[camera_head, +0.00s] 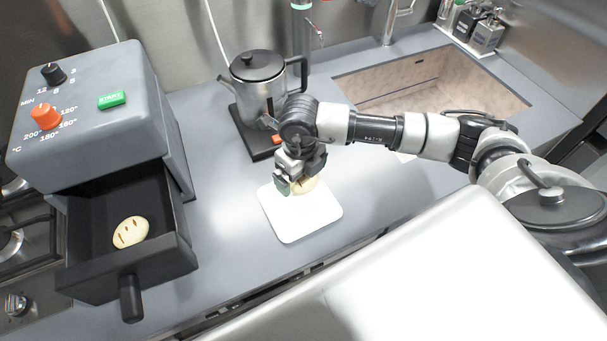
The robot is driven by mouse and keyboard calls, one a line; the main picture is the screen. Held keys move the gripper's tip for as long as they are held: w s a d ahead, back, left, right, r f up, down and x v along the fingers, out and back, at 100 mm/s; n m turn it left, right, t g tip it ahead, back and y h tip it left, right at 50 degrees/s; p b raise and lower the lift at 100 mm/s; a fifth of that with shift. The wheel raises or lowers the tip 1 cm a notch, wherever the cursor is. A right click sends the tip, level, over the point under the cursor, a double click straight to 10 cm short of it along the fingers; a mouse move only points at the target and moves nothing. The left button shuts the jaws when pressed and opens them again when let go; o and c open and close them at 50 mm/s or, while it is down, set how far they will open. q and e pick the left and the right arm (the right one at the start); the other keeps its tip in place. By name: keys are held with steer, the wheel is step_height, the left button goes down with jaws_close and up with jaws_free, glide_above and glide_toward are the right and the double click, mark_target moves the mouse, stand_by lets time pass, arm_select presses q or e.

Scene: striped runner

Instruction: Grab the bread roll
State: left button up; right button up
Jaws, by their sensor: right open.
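A light-brown bread roll (308,184) is at the upper part of a white board (300,222) on the counter, partly hidden by my right gripper. My right gripper (296,187) points down over that roll with its fingers open. One finger shows to the left of the roll; I cannot tell whether it touches it. Another scored bread roll (130,232) lies in the open black drawer (148,275) of the grey oven-like appliance (90,110) at the left. My left gripper is not in view.
A steel kettle (258,85) on a black base stands close behind my right gripper. A sink (415,85) is at the back right. The drawer handle (131,300) juts out over the counter. Bare counter (225,180) lies between appliance and board.

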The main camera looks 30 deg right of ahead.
steer(key=shift+f, duration=0.55)
steer(key=shift+c, duration=1.1)
steer(key=c, duration=0.7)
steer(key=shift+c, duration=0.2)
